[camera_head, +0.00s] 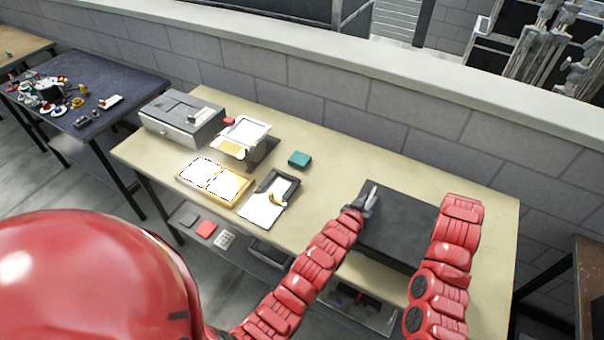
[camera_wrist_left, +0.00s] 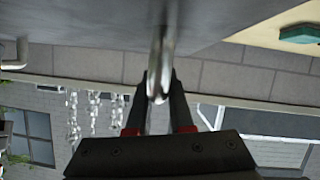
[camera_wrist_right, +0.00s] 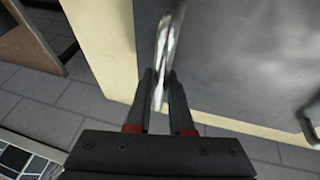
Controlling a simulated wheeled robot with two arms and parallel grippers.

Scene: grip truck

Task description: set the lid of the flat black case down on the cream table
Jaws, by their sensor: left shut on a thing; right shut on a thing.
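The dark lid of the flat black case (camera_head: 398,225) shows as a flat slab at the right part of the cream table (camera_head: 335,183). My left gripper (camera_head: 369,197) is at its left edge, shut on a silver handle (camera_wrist_left: 160,55). My right gripper (camera_wrist_right: 158,90) is hidden behind its arm in the head view; in the right wrist view it is shut on another silver handle (camera_wrist_right: 166,45) of the lid. I cannot tell whether the lid touches the table or hangs just above it. The rest of the case cannot be told apart from the lid.
A teal box (camera_head: 300,159), a dark tray (camera_head: 287,185), a yellow-edged tray (camera_head: 240,190) and a grey machine (camera_head: 182,118) stand on the table's left half. The table between the teal box and the lid is bare. A brick wall (camera_head: 400,110) runs behind.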

